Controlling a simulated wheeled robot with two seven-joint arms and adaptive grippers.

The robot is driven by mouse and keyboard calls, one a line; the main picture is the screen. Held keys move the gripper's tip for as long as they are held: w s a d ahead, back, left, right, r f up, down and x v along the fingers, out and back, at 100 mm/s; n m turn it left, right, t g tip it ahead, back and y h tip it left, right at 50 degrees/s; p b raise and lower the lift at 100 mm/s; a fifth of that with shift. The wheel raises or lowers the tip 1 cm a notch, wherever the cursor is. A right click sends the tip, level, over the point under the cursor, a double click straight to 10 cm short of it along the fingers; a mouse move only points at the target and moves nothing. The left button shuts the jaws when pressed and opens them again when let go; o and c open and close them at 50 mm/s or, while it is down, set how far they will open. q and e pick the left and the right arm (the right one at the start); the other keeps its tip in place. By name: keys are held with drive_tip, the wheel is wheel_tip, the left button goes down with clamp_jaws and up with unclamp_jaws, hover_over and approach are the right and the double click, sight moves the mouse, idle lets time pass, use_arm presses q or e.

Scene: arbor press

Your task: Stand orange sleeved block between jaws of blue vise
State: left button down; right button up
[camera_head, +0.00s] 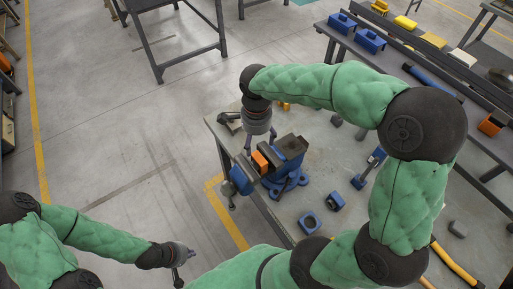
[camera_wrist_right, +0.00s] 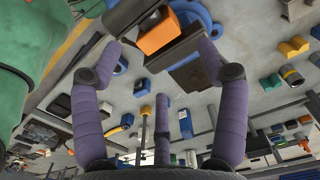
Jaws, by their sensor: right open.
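The blue vise (camera_head: 287,181) stands at the near left edge of the grey workbench, its dark jaws at the top. The orange block (camera_head: 262,160) sits between the jaws; it also shows in the right wrist view (camera_wrist_right: 159,32) with dark jaw faces on both sides. I cannot tell whether the block touches both jaws, and its lower part is hidden. My right gripper (camera_head: 260,139) hangs just above the vise.
A square blue part with a hole (camera_head: 310,223) and a smaller blue part (camera_head: 335,201) lie right of the vise. Blue boxes (camera_head: 370,40) stand at the back. A yellow-handled tool (camera_head: 453,262) lies at lower right. Open floor lies left of the bench.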

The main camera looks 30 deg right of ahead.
drive_tip(key=shift+r, duration=2.25)
